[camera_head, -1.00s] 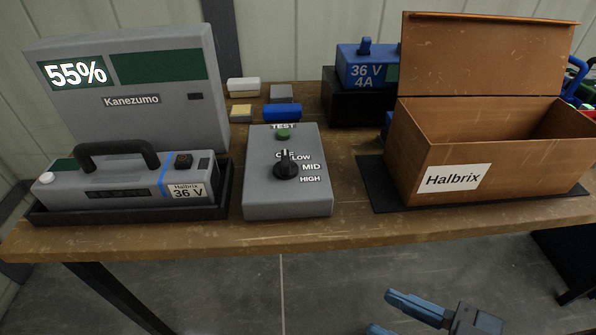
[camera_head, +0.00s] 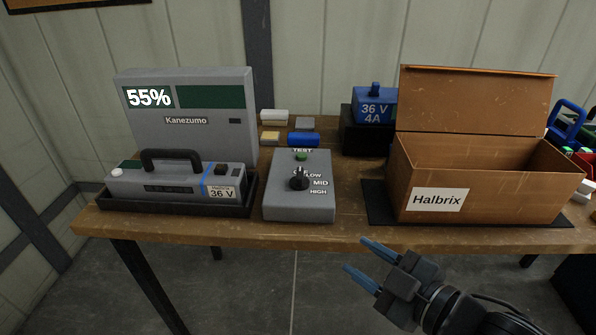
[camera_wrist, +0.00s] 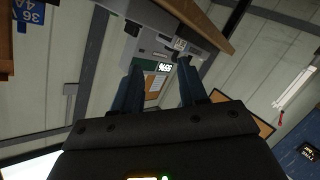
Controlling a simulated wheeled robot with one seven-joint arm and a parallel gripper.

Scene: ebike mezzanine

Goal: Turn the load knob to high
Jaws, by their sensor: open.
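The load knob (camera_head: 299,180) is a black dial on a sloped grey box (camera_head: 298,208) on the bench. Labels around it read OFF, LOW, MID and HIGH, with OFF partly hidden by the knob. The knob's pointer faces up, near OFF. A green TEST button (camera_head: 301,155) sits above it. My gripper (camera_head: 362,260) is open and empty, with two blue fingers, in front of the bench edge and to the lower right of the box, apart from it.
A grey Kanezumo unit (camera_head: 195,143) showing 55% and a Halbrix 36 V battery (camera_head: 178,185) in a black tray stand left. An open Halbrix box (camera_head: 490,202) stands right, near a blue 36 V 4A charger (camera_head: 375,108). Small blocks lie behind the knob box.

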